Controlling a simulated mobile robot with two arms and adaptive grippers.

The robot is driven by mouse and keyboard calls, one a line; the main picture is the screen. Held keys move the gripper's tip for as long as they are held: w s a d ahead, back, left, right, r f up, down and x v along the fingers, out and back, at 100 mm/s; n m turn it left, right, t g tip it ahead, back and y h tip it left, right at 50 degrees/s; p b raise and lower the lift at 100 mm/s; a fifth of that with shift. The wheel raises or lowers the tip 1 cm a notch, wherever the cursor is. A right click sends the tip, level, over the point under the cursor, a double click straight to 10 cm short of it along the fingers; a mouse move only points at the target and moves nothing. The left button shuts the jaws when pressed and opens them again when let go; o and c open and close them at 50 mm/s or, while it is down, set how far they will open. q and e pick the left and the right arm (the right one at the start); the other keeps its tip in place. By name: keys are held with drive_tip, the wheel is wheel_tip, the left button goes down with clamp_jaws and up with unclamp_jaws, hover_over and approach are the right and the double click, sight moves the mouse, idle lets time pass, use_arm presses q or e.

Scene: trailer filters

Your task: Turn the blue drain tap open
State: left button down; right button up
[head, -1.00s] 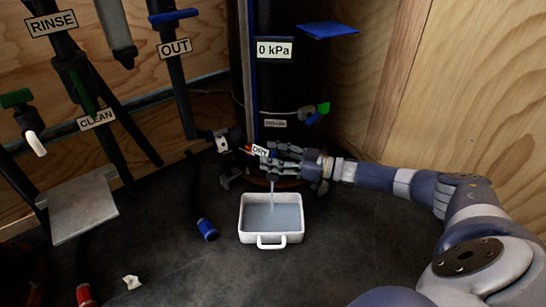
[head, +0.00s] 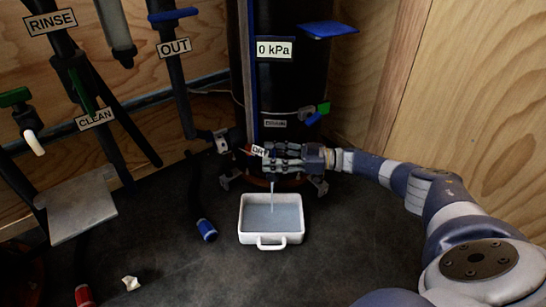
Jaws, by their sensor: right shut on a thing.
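My right gripper (head: 278,158) reaches in from the right to the base of the dark cylinder (head: 290,85). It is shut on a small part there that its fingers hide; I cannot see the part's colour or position. A small white tag (head: 259,151), its print hard to read, sits at the fingertips. A thin stream of water (head: 272,195) falls from below the gripper into a white tray (head: 264,240), which holds greyish water. A small blue lever (head: 313,119) with a green piece shows higher on the cylinder, apart from the gripper. My left gripper is out of view.
Pipes with OUT (head: 174,47), RINSE and CLEAN labels stand at the left. A gauge label reads 0 kPa (head: 274,49). A hose with a blue end (head: 207,229) and one with a red end (head: 84,294) lie on the dark floor. Wooden walls close in the corner.

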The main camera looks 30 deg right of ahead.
drive_tip(key=o, duration=1.1)
drive_tip(key=v, duration=1.2)
